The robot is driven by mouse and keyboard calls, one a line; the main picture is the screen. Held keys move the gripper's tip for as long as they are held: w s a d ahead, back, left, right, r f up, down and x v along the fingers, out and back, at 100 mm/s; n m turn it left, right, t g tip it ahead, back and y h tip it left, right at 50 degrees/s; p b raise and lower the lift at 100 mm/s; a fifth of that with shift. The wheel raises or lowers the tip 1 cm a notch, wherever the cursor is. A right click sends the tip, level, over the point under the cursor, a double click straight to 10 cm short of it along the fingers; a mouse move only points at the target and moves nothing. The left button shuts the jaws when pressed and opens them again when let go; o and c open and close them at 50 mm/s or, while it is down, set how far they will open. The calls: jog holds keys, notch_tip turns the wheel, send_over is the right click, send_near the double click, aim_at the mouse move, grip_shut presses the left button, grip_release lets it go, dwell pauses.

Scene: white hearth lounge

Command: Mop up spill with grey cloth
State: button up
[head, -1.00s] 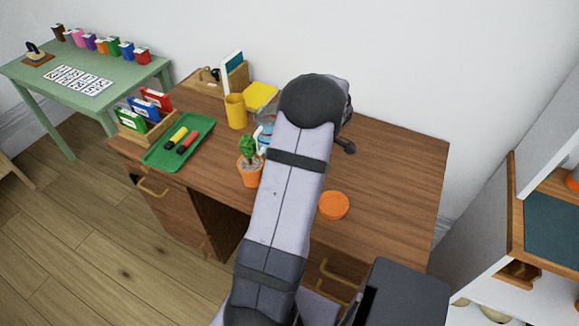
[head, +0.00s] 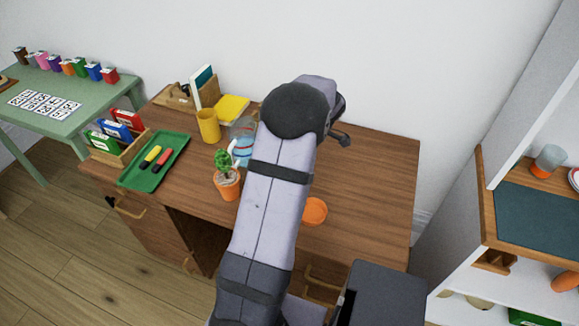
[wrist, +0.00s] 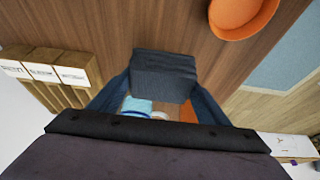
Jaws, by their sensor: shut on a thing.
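My gripper (wrist: 165,88) shows in the wrist view with dark blue fingers on both sides of a dark grey folded block, which I take to be the grey cloth (wrist: 165,68). It is shut on this cloth, above the brown wooden desk top (wrist: 130,22). In the head view my arm hides the fingertips and the cloth. I cannot make out a spill in either view; part of the desk (head: 375,190) is behind my arm.
An orange bowl (head: 315,211) stands right of my arm; it also shows in the wrist view (wrist: 243,12). Left of my arm are a potted plant (head: 227,182), a clear jug (head: 243,150), a yellow mug (head: 208,126) and a green tray (head: 133,178). The desk's right side is clear.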

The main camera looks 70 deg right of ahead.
jog(key=shift+r+p, duration=0.75)
jog(key=shift+r, duration=0.9)
jog(key=shift+w+r, duration=0.25)
jog(key=shift+r, duration=0.05)
jog(key=w+a+r+m+p, duration=0.1)
jog(key=w+a+r+p, duration=0.1)
jog(key=w+r+p, duration=1.25)
jog(key=w+a+f+b, duration=0.45)
jog(key=w+a, duration=0.35)
jog(key=a, duration=0.4)
jog(key=w+a+f+b, duration=0.3)
jog(key=w+a+b, duration=0.2)
jog(key=w+a, duration=0.5)
jog(key=s+a+f+b, duration=0.1)
jog(key=a+f, duration=0.1)
jog(key=a, duration=0.5)
jog(key=s+a+f+b, duration=0.1)
jog(key=a+f+b, duration=0.1)
jog(key=a, duration=0.6)
jog(key=s+a+f+n+b, duration=0.1)
jog(key=a+f+b, duration=0.1)
jog(key=a, duration=0.6)
jog(key=shift+s+f, duration=0.3)
jog(key=shift+f, duration=0.25)
